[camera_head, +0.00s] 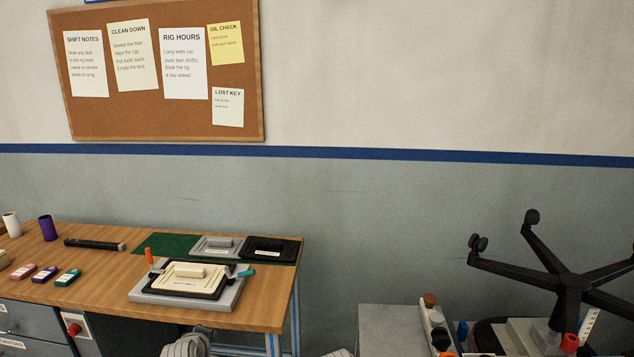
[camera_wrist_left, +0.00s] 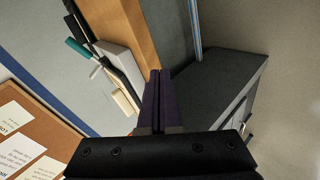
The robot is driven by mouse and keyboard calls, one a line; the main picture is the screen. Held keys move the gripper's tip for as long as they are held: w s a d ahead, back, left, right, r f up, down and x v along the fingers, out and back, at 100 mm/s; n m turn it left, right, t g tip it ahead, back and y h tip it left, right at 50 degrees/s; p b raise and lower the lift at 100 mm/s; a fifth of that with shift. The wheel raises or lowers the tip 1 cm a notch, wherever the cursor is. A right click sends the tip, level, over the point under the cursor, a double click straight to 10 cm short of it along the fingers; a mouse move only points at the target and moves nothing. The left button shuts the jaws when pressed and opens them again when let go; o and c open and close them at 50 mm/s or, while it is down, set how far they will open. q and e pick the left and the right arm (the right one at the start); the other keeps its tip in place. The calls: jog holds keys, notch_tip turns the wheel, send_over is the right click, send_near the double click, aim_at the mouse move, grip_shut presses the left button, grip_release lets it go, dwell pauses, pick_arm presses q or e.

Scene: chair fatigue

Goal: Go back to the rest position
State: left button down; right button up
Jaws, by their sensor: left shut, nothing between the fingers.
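My left gripper (camera_wrist_left: 160,75) shows in the left wrist view. Its two dark purple fingers are together and empty. Beyond the fingers in that view are the wooden bench (camera_wrist_left: 137,28) and the grey fixture, tilted by the camera angle. My right gripper is in neither view.
The wooden bench (camera_head: 105,272) holds a grey fixture (camera_head: 232,298) with a cream plate (camera_head: 195,277), a black tool (camera_head: 94,244) and several small coloured blocks. A black star-shaped chair base (camera_head: 573,280) stands at right. The floor beside the dark cabinet (camera_wrist_left: 212,88) looks clear.

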pick_arm(q)
jog(key=s+d+f+m+g+h+p, duration=0.2)
jog(key=s+d+f+m+g, duration=0.15)
jog(key=d+m, duration=0.55)
jog(key=s+d+m+g+y, duration=0.1)
jog(key=s+d+m+g, duration=0.2)
jog(key=s+d+m, duration=0.2)
jog(key=s+d+f+m+g+y+p, duration=0.1)
jog(key=s+d+m+g, duration=0.3)
jog(key=s+d, duration=0.3)
jog(key=s+m, duration=0.1)
jog(key=s, duration=0.3)
jog(key=shift+f, duration=0.15)
